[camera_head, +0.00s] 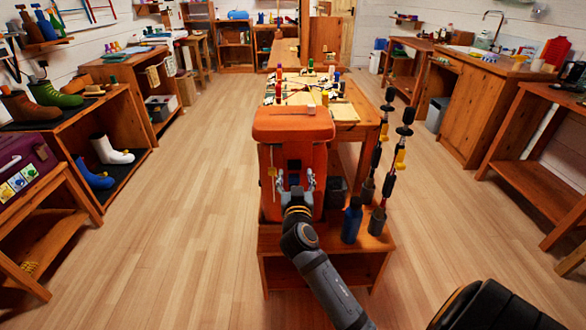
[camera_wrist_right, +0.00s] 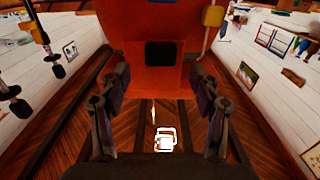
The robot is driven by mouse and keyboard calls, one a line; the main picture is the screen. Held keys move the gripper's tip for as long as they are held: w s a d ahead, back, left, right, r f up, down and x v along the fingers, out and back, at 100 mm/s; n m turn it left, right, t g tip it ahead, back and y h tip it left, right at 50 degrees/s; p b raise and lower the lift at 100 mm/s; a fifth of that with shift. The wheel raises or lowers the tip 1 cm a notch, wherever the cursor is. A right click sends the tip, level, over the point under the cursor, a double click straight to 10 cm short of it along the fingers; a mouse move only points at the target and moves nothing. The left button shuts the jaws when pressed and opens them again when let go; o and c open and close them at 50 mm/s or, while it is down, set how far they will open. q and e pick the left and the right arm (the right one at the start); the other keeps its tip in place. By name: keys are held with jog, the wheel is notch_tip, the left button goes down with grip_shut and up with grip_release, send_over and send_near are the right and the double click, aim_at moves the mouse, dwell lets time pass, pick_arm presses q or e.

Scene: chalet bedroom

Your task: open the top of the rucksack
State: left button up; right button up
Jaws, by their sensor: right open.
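The rucksack (camera_head: 292,150) is orange-red and stands upright on a low wooden bench. Its top lid (camera_head: 293,123) lies across it and looks closed. A dark patch, perhaps a buckle, shows on its front. My right gripper (camera_head: 295,180) is in front of the rucksack's front face, with its fingers spread to either side of the dark patch. In the right wrist view, my right gripper (camera_wrist_right: 160,82) is open and empty, facing the rucksack's orange surface (camera_wrist_right: 130,70) with the black patch (camera_wrist_right: 160,53) between the fingers. I cannot tell whether the fingers touch it. My left gripper is out of view.
A blue bottle (camera_head: 352,222) and upright poles (camera_head: 379,165) stand at the bench's right end. A cluttered wooden table (camera_head: 347,111) is behind the rucksack. Shelves with boots (camera_head: 110,150) line the left, and a workbench (camera_head: 468,105) the right. Wooden floor is clear on both sides.

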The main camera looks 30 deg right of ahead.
aim_at(294, 166)
jog(key=x, duration=0.5)
jog(key=shift+a, duration=0.1)
grip_shut()
